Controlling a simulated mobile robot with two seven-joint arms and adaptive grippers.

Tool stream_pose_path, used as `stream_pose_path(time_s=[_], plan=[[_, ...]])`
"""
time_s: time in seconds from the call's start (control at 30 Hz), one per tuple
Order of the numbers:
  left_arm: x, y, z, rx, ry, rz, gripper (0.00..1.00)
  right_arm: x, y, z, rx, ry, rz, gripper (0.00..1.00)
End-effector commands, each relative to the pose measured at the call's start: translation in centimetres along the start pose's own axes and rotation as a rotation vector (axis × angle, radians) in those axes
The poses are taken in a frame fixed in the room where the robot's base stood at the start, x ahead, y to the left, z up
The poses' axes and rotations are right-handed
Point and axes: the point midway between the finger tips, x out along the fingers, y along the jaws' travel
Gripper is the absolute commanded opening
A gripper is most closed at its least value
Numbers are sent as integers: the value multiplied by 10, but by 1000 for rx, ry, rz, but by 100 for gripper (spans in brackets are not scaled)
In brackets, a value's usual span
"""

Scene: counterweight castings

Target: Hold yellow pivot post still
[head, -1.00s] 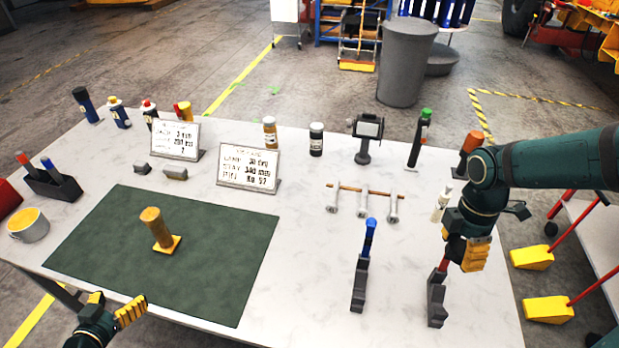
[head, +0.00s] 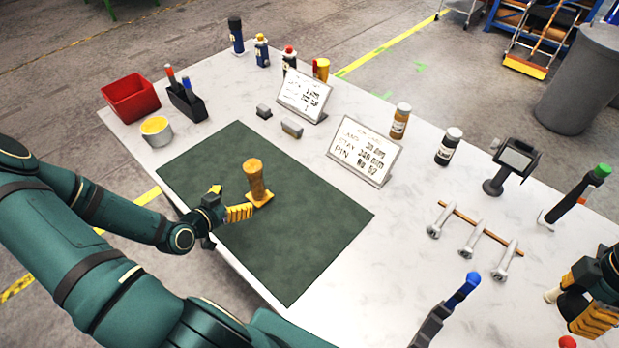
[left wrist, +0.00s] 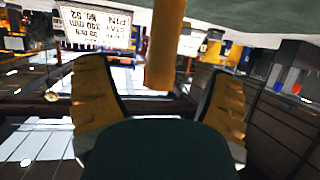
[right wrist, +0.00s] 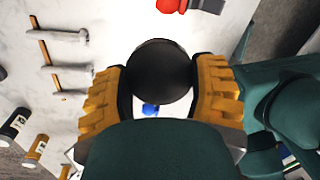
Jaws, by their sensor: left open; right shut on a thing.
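The yellow pivot post (head: 256,178) stands upright on its yellow square base on the dark green mat (head: 310,228). My left gripper (head: 228,202) is open just to the left of the post, low over the mat. In the left wrist view the post (left wrist: 165,45) shows between the two spread fingers (left wrist: 158,72), with a gap on both sides. My right gripper (head: 590,300) is at the right edge of the head view. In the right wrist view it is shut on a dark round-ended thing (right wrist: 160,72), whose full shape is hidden.
Two sign cards (head: 364,152) stand behind the mat. A yellow-filled cup (head: 157,131), a red bin (head: 131,98) and a dark holder (head: 186,102) are at the left. Bolts on a rod (head: 473,238) and a blue-tipped tool (head: 445,310) are at the right.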

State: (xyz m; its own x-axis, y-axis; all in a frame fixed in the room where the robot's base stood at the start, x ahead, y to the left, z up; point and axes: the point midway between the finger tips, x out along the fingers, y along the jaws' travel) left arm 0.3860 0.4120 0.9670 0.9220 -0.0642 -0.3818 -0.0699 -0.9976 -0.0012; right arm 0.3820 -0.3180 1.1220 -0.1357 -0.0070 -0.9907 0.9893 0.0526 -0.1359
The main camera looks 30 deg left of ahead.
Motion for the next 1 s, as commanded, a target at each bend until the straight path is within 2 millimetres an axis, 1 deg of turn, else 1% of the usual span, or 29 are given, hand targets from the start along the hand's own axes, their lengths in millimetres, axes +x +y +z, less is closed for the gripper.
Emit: stream_pose_path(time_s=[0.03, 0.1, 0.2, 0.3, 0.43, 0.77, 0.87, 1.0], plan=[[10, 2, 0, -2, 2, 4, 84, 0, 0, 0, 0, 0, 0, 45], [22, 1, 0, -2, 2, 4, 84, 0, 0, 0, 0, 0, 0, 45], [38, 1, 0, -2, 2, 4, 84, 0, 0, 0, 0, 0, 0, 45], [49, 1, 0, -1, 0, 3, 84, -1, 0, 0, 0, 0, 0, 45], [55, 0, 0, 0, 0, 1, 84, -1, 0, 0, 0, 0, 0, 45], [58, 0, 0, 0, 0, 1, 84, -1, 0, 0, 0, 0, 0, 45], [68, -2, 1, -2, 1, 2, 84, -3, 0, 0, 0, 0, 0, 45], [89, -7, 2, -2, 1, 2, 84, -5, -1, 0, 0, 0, 0, 45]])
